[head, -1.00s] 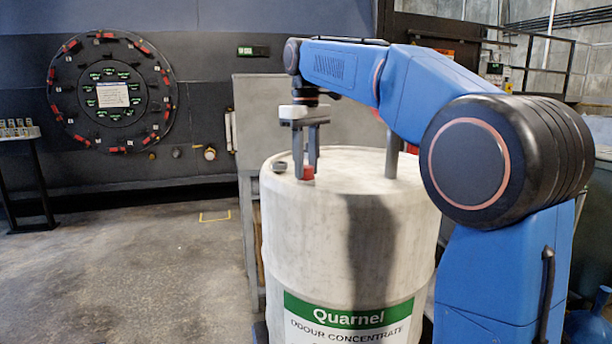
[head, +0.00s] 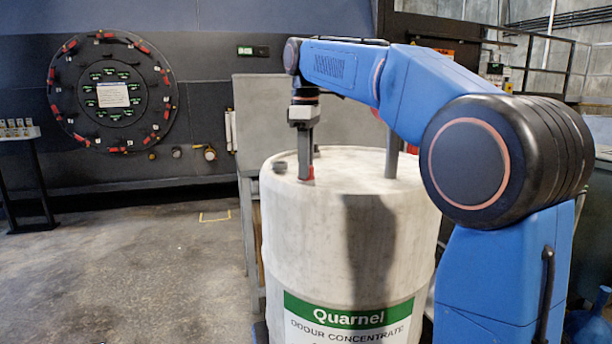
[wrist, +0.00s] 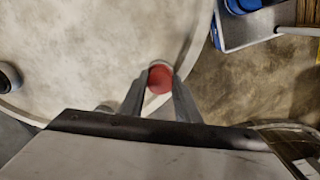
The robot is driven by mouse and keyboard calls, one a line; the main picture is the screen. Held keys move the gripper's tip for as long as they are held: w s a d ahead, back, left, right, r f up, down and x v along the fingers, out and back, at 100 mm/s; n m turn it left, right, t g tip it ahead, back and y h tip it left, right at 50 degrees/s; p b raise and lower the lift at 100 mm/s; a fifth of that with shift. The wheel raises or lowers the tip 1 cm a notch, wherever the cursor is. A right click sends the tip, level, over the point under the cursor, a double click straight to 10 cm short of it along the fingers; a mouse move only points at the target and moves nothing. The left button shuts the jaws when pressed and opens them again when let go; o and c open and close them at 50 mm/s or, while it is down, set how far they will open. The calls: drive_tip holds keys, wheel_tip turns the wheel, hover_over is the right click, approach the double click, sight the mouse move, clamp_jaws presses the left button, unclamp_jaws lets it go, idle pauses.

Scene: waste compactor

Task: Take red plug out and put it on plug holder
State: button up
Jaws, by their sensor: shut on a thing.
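The red plug (head: 309,173) is at the top of the pale drum (head: 330,225), near its rim. My gripper (head: 307,172) points down from above with its fingers at the plug. In the wrist view, the plug's round red top (wrist: 160,80) sits between the two fingertips, which are shut on it. A pale ring edge shows beside the plug. The head view does not show clearly whether the plug is still seated or lifted. I cannot tell which thing is the plug holder.
A short grey knob (head: 280,167) stands on the drum top left of the plug. A taller grey post (head: 392,155) rises at the right. A round dark panel with red parts (head: 112,92) is on the back wall.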

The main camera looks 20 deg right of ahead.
drive_tip(key=n, duration=0.3)
idle(0.4)
drive_tip(key=shift+n, duration=0.8)
drive_tip(key=n, duration=0.3)
drive_tip(key=shift+n, duration=0.4)
drive_tip(key=o, duration=1.1)
drive_tip(key=shift+o, duration=0.2)
drive_tip(key=shift+c, duration=0.4)
